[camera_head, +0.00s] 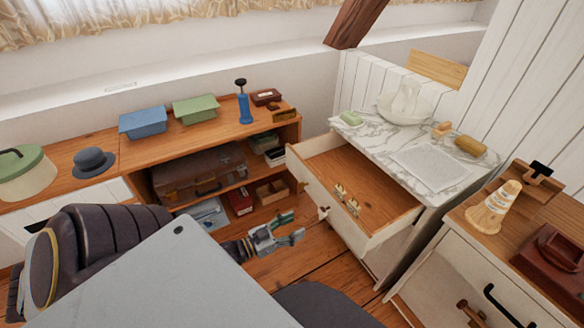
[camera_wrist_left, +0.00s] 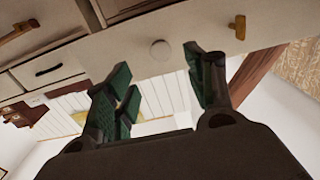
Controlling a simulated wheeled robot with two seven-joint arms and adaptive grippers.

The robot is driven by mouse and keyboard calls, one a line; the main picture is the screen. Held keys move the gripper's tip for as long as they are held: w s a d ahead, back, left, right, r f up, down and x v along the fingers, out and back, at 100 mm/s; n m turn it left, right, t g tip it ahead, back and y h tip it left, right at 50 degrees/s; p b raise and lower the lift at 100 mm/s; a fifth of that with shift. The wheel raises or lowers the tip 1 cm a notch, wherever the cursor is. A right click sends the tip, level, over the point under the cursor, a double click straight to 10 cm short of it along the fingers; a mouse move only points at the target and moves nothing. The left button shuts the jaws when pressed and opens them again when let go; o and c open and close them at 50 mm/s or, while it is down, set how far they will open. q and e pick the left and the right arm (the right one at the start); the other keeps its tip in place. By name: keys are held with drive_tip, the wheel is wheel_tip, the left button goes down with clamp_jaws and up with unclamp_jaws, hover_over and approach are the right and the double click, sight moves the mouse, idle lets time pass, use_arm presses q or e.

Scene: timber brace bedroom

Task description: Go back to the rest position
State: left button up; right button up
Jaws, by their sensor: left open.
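My left gripper (camera_head: 290,227) is open and empty in the head view, its green-padded fingers spread and pointing right, low over the wooden floor. It is to the left of the pulled-out drawer (camera_head: 300,168) of the marble-topped washstand, apart from the drawer's small knob (camera_head: 323,212). In the left wrist view the two fingers of my left gripper (camera_wrist_left: 160,78) stand well apart with nothing between them. Beyond them a pale round knob (camera_wrist_left: 160,50) and a brass handle (camera_wrist_left: 238,27) show on furniture fronts. My right gripper is in neither view.
The open drawer juts out right of my left gripper. A cabinet (camera_head: 478,282) stands at right. Some floor shows between them.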

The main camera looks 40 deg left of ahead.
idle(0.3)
